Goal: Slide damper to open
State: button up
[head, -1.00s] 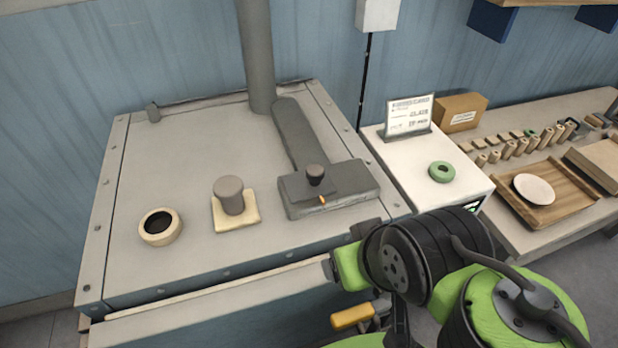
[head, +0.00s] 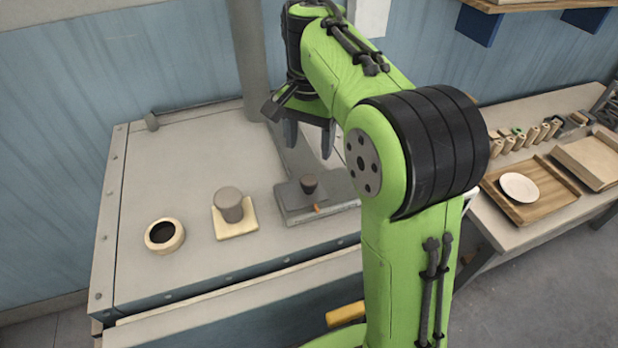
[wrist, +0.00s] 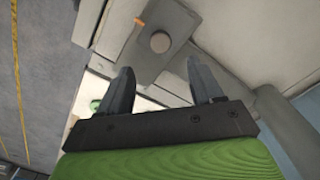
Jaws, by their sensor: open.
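The damper is a dark knob (head: 309,184) on a flat grey slide plate, with a small orange pointer (head: 317,208) at its front. It sits on a low grey block (head: 335,193) at the end of a flat duct. In the wrist view the round knob (wrist: 160,42) shows just beyond and between my fingertips, with the orange pointer near it. My gripper (head: 309,135) is open and empty, pointing down above the duct, behind the knob in the head view. It is apart from the knob. My arm hides the block's right end.
On the dryer top (head: 150,205) stand a ring-shaped port (head: 164,236) and a grey cylinder (head: 229,204) on a pale square. A vertical pipe (head: 249,60) rises behind my gripper. A side table at right holds a wooden tray (head: 495,203) with a white plate (head: 519,187).

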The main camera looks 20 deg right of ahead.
aim_at(310, 179)
notch_tip(310, 179, down, 10)
jog(key=shift+r+b, duration=0.15)
jog(key=shift+b, duration=0.55)
jog(key=shift+c, duration=0.3)
grip_shut()
